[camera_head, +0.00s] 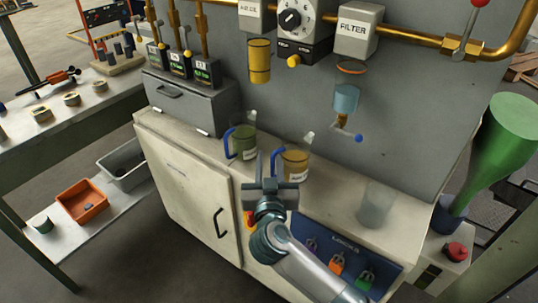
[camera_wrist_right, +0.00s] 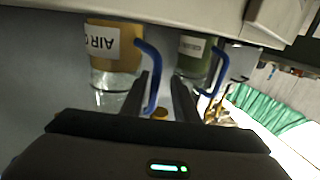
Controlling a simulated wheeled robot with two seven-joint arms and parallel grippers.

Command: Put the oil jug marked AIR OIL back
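The amber oil jug (camera_head: 296,164) stands on the cabinet top (camera_head: 345,195). It has a blue handle on its left, and its label reads AIR O… in the right wrist view (camera_wrist_right: 118,45), where it appears upside down. My right gripper (camera_head: 268,165) is just left of and in front of this jug. In the right wrist view its two fingers (camera_wrist_right: 163,92) are apart, and the blue handle (camera_wrist_right: 152,75) shows between them. I cannot tell whether they touch it. A green jug (camera_head: 244,146) with a blue handle stands to the left. My left gripper is not in view.
A clear glass vessel (camera_head: 376,205) stands right of the jugs. A grey box (camera_head: 190,103) sits at the cabinet's left end. A panel with padlocks (camera_head: 338,262) is on the front. Above hang a yellow bowl (camera_head: 259,62) and the FILTER unit (camera_head: 358,32).

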